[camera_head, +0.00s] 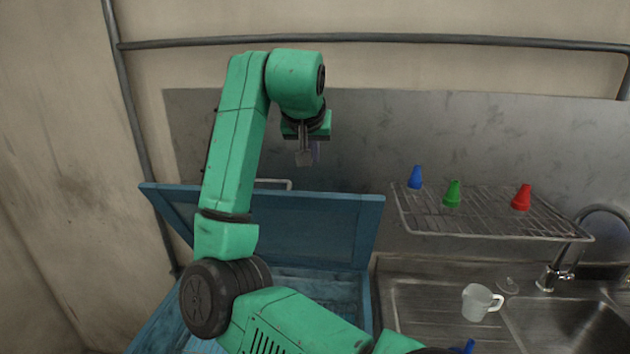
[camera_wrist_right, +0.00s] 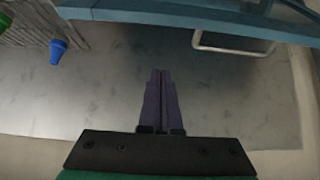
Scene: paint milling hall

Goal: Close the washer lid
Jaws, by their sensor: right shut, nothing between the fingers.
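The washer lid (camera_head: 335,222) is a blue framed panel. It stands raised and tilted over the blue washer (camera_head: 318,285), whose inside is open below. A pale bar handle (camera_head: 272,184) shows above the lid's top edge. My right gripper (camera_head: 305,160) hangs above that edge with its fingers pointing down, shut and empty. In the right wrist view the closed fingers (camera_wrist_right: 160,75) have the grey wall panel behind them. There the lid edge (camera_wrist_right: 170,17) crosses the top, with the handle (camera_wrist_right: 235,48) beside it, apart from the fingers. My left gripper is not in view.
A wire rack (camera_head: 480,215) to the right holds a blue cone (camera_head: 415,178), a green cone (camera_head: 453,194) and a red cone (camera_head: 522,197). Below are a clear mug (camera_head: 480,302), a sink (camera_head: 570,325) and a faucet (camera_head: 556,272). A pipe (camera_head: 400,39) runs along the wall.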

